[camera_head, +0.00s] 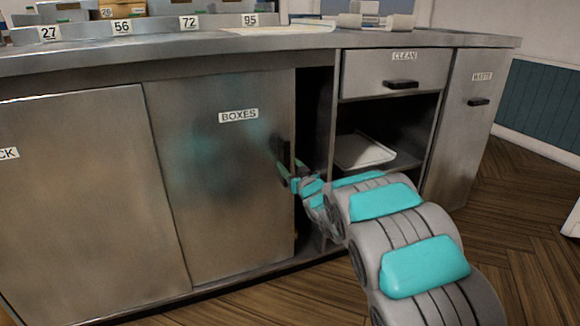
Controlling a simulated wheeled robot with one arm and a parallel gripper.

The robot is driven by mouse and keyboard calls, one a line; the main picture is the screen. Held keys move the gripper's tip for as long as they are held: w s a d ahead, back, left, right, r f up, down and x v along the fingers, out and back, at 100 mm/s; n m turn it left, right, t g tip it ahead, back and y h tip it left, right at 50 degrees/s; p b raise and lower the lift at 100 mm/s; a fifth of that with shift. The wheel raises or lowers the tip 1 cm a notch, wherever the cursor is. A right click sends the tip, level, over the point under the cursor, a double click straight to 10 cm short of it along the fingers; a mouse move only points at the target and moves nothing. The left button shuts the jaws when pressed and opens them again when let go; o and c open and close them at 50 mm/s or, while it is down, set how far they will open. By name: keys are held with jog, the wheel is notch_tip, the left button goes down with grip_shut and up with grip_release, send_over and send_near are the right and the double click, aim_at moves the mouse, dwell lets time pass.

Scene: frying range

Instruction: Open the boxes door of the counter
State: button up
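The boxes door (225,180) is a steel sliding panel in the counter (250,48), with a white label reading BOXES (238,115). A dark gap (313,120) shows between its right edge and the counter's upright, so it stands slightly open. Its dark handle (281,150) is near the right edge. My gripper (287,172) is at this handle, reaching in from the lower right. Its fingers are small and partly hidden against the handle, so I cannot tell whether they are shut on it.
Another steel door (80,200) is on the left. Right of the gap are a drawer labelled CLEAN (395,70), an open shelf with a pale tray (362,151), and a panel labelled WASTE (468,120). Wood floor (515,220) is clear at right.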

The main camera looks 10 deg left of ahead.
jog(key=v, duration=0.8)
jog(key=shift+s+d, duration=0.25)
jog(key=shift+s, duration=0.05)
dwell(0.5)
dwell(0.4)
jog(key=shift+w+a+r+b, duration=0.2)
jog(key=shift+w+a+r, duration=0.15)
jog(key=shift+w+a, duration=0.8)
jog(key=shift+w+a+r+b, duration=0.15)
jog(key=shift+w+a+r, duration=0.2)
jog(key=shift+w+a, duration=0.75)
jog(key=shift+w+a+r+b, duration=0.2)
jog(key=shift+w+a+r, duration=0.15)
jog(key=shift+w+a, duration=0.75)
jog(key=shift+w+d, duration=0.25)
grip_shut()
